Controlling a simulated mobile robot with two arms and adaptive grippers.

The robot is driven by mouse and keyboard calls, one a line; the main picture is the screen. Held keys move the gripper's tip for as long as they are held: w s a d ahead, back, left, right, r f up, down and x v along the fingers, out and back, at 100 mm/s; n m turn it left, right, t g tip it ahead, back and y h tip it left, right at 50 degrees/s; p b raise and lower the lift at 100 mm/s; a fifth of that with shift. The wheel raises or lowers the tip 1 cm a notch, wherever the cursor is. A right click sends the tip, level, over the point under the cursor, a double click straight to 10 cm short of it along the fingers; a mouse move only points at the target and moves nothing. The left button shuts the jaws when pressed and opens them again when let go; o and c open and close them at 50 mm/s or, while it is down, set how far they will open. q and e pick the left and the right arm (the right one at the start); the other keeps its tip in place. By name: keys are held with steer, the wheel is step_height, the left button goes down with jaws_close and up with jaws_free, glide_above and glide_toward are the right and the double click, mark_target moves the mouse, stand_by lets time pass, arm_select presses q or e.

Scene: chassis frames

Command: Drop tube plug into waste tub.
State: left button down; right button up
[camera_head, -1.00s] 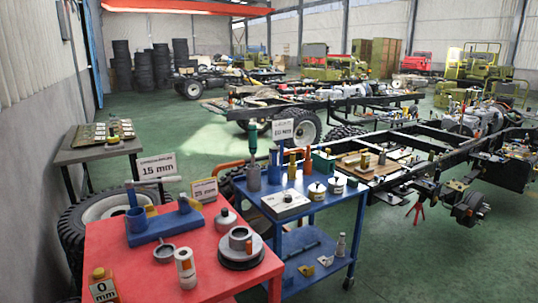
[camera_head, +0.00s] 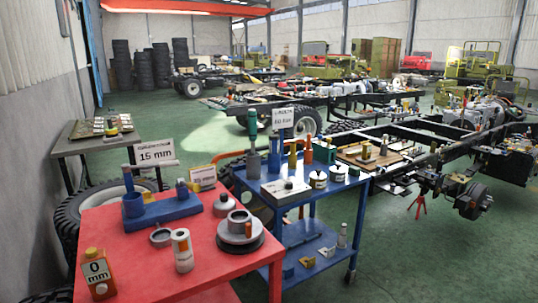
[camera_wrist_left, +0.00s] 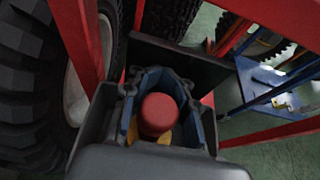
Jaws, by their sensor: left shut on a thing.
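In the left wrist view my left gripper (camera_wrist_left: 158,108) is shut on a red, round-topped plug (camera_wrist_left: 158,114). Some yellow shows beside and below the plug between the blue-grey fingers. The gripper is low, among the red table legs (camera_wrist_left: 78,40) and close to a large tyre. A dark, flat-sided shape (camera_wrist_left: 200,66) lies just beyond the fingers. I cannot tell whether it is the waste tub. No waste tub can be made out in the head view. Neither gripper shows in the head view.
The red table (camera_head: 120,238) carries a blue holder (camera_head: 160,212), a stacked disc part (camera_head: 240,232) and an orange bottle (camera_head: 97,274). A blue cart (camera_head: 352,185) stands close on its right. Tyres (camera_head: 85,208) are at left. Green floor (camera_head: 420,265) is clear at right.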

arm_select(q)
steer(key=c, duration=1)
jaws_free()
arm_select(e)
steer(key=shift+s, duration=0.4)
